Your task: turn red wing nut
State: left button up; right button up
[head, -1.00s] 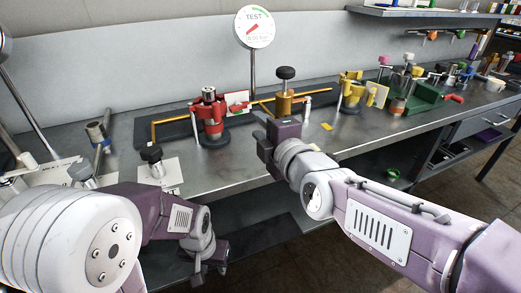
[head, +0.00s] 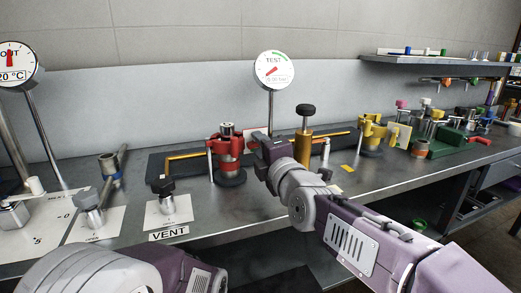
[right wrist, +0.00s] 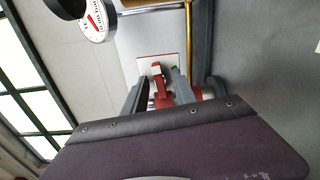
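The red wing nut (right wrist: 158,76) shows in the right wrist view in front of a pale card (right wrist: 150,66), between the two dark fingers of my right gripper (right wrist: 158,92). The fingers look apart, with the red part between them; I cannot see them closed on it. In the head view, my right gripper (head: 262,150) is just right of the red fixture (head: 229,152) on a dark round base.
A dial marked TEST (head: 274,70) stands on a post behind. A yellow post with a black knob (head: 304,128) stands close to the right of my right gripper. A knob on the VENT plate (head: 167,203) is at left. Yellow and green fixtures (head: 372,135) are farther right.

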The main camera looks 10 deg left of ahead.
grip_shut()
jog(key=shift+m, duration=0.3)
jog(key=m, duration=1.8)
jog(key=shift+m, duration=0.3)
dwell(0.4)
